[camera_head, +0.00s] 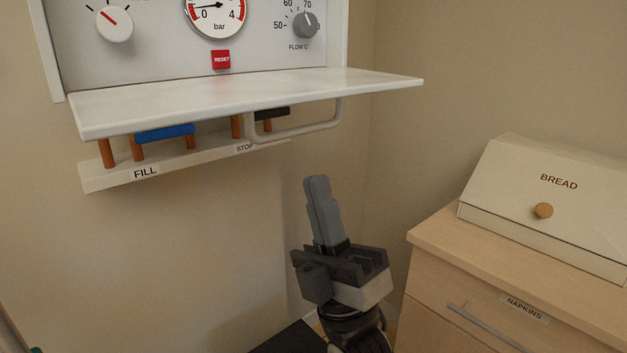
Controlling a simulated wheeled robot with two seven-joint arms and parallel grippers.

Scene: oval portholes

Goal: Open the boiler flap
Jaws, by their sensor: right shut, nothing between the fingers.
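The boiler flap (240,94) is a white panel hinged at the bottom of the boiler front. It is folded down and stands out roughly level, with a pale bar handle (300,131) on its underside. The boiler's control panel (150,52) is exposed behind it, with a pressure gauge (215,10), a red RESET button (221,60) and two knobs. My right gripper (318,184) is below and to the right of the flap, pointing up, shut and empty. It is apart from the handle. My left gripper is not in view.
Under the flap is a rail (200,160) labelled FILL and STOP, with copper pipes, a blue lever (165,133) and a black lever (272,113). At right, a wooden cabinet (440,240) with a NAPKINS drawer carries a cream bread box (500,185). The wall below the rail is clear.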

